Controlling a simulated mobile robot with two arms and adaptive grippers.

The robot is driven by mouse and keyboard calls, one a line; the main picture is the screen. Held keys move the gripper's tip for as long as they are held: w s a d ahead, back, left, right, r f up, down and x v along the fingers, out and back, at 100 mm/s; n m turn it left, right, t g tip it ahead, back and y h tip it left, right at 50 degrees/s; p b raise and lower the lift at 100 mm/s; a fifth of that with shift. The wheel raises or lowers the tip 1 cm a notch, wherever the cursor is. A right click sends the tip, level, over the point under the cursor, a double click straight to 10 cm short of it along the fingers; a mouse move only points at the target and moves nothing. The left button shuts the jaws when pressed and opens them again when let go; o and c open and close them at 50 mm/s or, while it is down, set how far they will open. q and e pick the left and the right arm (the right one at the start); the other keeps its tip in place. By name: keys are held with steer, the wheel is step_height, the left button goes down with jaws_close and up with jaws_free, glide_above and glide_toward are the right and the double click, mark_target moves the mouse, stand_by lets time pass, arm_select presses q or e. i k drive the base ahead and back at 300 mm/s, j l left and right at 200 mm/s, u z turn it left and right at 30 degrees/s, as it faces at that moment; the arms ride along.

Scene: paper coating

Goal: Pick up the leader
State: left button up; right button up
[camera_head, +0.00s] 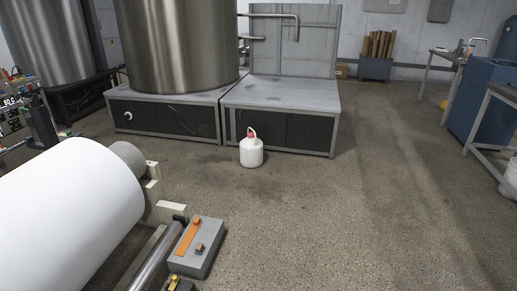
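I cannot tell for certain which thing is the leader. A large white paper roll (65,215) lies at the lower left, its grey core end (128,158) facing right. A metal bar (157,262) runs beside the box. Neither of my grippers is in view.
A white jug (251,153) with a red cap stands on the floor before a low platform (280,97) and a steel tank (178,45). A blue cabinet (482,105) and tables are at right. The floor (345,215) at centre right is clear.

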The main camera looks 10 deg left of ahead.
mark_target(182, 248)
steer(key=i+l+u, duration=0.1)
steer(key=i, duration=1.65)
